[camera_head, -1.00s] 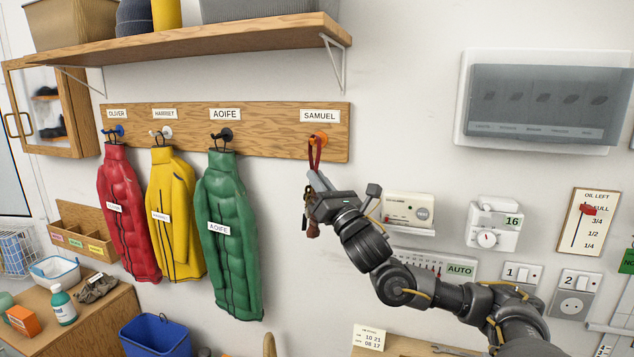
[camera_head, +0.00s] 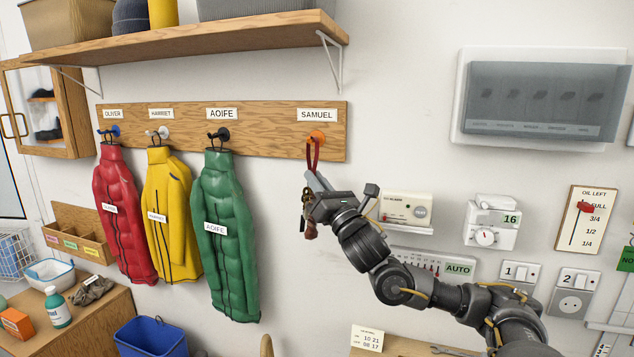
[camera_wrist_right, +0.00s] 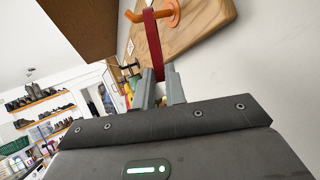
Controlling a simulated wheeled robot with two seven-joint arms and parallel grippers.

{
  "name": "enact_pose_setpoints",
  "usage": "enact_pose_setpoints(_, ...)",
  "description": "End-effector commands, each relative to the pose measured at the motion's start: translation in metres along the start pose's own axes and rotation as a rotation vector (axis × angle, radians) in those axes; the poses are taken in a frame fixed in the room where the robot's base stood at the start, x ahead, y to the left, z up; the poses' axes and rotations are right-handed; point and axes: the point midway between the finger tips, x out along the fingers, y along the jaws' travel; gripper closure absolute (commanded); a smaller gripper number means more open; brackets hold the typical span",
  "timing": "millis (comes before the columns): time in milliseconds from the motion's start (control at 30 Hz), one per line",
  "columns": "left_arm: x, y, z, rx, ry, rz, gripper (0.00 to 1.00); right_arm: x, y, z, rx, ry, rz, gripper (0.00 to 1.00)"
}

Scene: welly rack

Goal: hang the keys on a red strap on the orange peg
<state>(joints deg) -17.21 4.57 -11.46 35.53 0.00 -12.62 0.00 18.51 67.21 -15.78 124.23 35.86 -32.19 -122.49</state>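The orange peg (camera_head: 317,138) is on the wooden board under the SAMUEL label; it also shows in the right wrist view (camera_wrist_right: 171,14). The red strap (camera_head: 313,156) rises from my right gripper (camera_head: 311,182) to the peg. In the right wrist view, the strap (camera_wrist_right: 152,42) crosses the peg's bar near its upturned tip; I cannot tell whether the loop is around it. The right fingers are closed about the strap just below the peg. The keys (camera_head: 310,230) hang below the gripper, partly hidden by it. My left gripper is out of view.
Red, yellow and green coats (camera_head: 225,235) hang from other pegs to the left. A wooden shelf (camera_head: 200,45) with a bracket (camera_head: 335,65) is above the board (camera_head: 270,118). A white alarm box (camera_head: 405,210) and a dial (camera_head: 490,225) are on the wall to the right.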

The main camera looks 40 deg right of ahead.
Motion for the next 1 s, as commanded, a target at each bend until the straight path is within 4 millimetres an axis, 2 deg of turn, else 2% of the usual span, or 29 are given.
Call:
enact_pose_setpoints(33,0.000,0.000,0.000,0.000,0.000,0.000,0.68,0.000,0.000,0.001,0.000,-0.002,0.000,0.81)
enact_pose_setpoints(167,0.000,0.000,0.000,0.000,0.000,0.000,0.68,0.000,0.000,0.001,0.000,-0.001,0.000,0.64)
enact_pose_setpoints(433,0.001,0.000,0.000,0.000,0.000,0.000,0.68,-0.001,0.000,-0.001,0.000,0.002,0.000,0.64)
enact_pose_setpoints(533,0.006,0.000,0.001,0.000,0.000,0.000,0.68,-0.007,-0.001,-0.003,-0.001,0.003,0.000,0.64)
enact_pose_setpoints(833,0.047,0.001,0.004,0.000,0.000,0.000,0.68,-0.059,-0.001,-0.009,-0.002,0.006,0.004,0.64)
enact_pose_setpoints(1000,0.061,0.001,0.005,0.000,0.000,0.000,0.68,-0.082,-0.001,-0.006,-0.002,0.004,0.002,0.64)
